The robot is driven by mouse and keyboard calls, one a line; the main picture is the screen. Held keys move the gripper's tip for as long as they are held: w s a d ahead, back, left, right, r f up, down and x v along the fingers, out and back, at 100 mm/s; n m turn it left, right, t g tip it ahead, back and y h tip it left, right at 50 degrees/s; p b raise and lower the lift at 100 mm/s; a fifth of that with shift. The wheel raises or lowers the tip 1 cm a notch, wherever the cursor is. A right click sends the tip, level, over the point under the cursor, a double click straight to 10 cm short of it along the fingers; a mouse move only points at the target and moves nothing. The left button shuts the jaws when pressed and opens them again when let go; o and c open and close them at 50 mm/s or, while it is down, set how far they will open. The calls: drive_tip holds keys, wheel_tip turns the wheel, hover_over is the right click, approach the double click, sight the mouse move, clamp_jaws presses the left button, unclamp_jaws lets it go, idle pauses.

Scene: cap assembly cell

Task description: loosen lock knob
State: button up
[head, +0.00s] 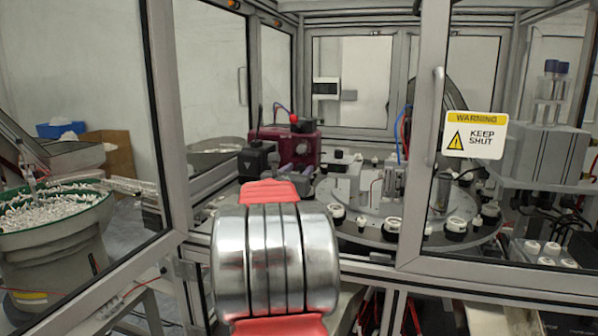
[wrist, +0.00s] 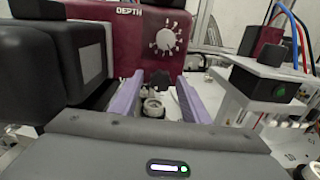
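The lock knob (wrist: 160,79) is a small black lobed knob low on the front of the maroon unit (wrist: 95,13). A label beside it is mostly covered by my left finger. In the wrist view my gripper (wrist: 160,88) is open, its two lavender fingers pointing toward the unit. The knob shows between the fingertips; I cannot tell whether they reach around it, and I see no finger touching it. In the head view the maroon unit (head: 300,141) stands behind my arm, and the knob cannot be made out there.
A white DEPTH dial (wrist: 165,39) sits above the knob. A pale ringed part (wrist: 153,108) lies below, between the fingers. A black block with a green button (wrist: 271,84) stands at right. In the head view, a door frame with a warning sign (head: 474,135) stands right of my arm.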

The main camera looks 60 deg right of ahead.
drive_tip(key=c, duration=0.9)
drive_tip(key=shift+m, duration=1.3)
drive_tip(key=o, duration=1.1)
drive_tip(key=shift+c, duration=0.2)
